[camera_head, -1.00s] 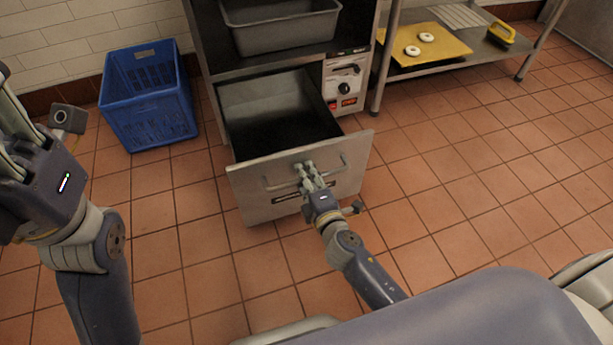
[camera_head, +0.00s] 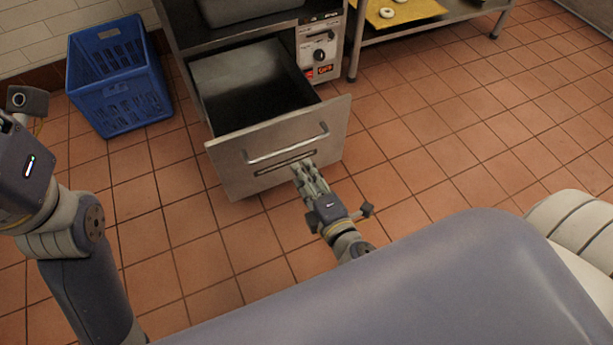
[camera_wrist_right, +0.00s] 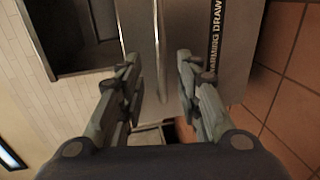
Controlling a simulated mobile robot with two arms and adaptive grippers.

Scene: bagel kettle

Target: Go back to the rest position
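My right gripper (camera_head: 305,170) is in front of the open warming drawer (camera_head: 228,172), just below and apart from its bar handle (camera_head: 288,145). In the right wrist view the two fingers (camera_wrist_right: 157,80) are spread apart with nothing between them, and the handle (camera_wrist_right: 160,45) shows beyond them. The drawer is pulled out and its dark inside looks empty. My left arm is at the left edge of the head view, and its gripper fingers are out of the picture.
A blue crate (camera_head: 118,88) stands on the tiled floor left of the oven. A control panel (camera_head: 320,50) is right of the drawer. A metal shelf at the back right holds a yellow board (camera_head: 420,8) with a bagel (camera_head: 388,12). The floor at right is clear.

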